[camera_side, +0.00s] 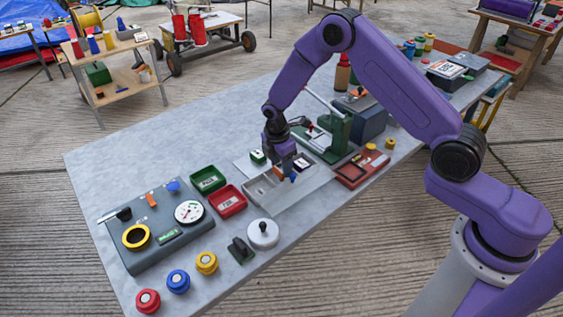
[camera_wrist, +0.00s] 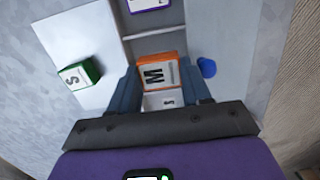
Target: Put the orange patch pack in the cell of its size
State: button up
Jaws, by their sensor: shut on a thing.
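My gripper (camera_wrist: 160,88) is shut on the orange patch pack (camera_wrist: 153,72), which carries a large black M on a white label. In the side view my gripper (camera_side: 284,171) is over the grey tray (camera_side: 311,186); the orange pack (camera_side: 277,171) shows only as a small patch between the fingers. I cannot tell whether it touches the tray. A white piece marked S (camera_wrist: 163,100) shows just below the pack in the wrist view. A green pack marked S (camera_wrist: 79,73) lies on a white sheet (camera_wrist: 80,38) to the left. A purple pack (camera_wrist: 149,5) lies in a tray cell at the top.
Green (camera_side: 208,179) and red (camera_side: 229,200) bins stand left of the tray. A dark green press (camera_side: 327,138) stands close behind it. A red case (camera_side: 362,168) is on the right. A grey gauge panel (camera_side: 155,228) and a round-knobbed disc (camera_side: 263,233) are nearer the front.

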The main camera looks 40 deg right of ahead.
jog(key=o, duration=1.1)
jog(key=shift+o, duration=0.2)
jog(key=shift+o, duration=1.1)
jog(key=shift+r, duration=2.2)
dwell(2.1)
jog(key=shift+r, duration=0.8)
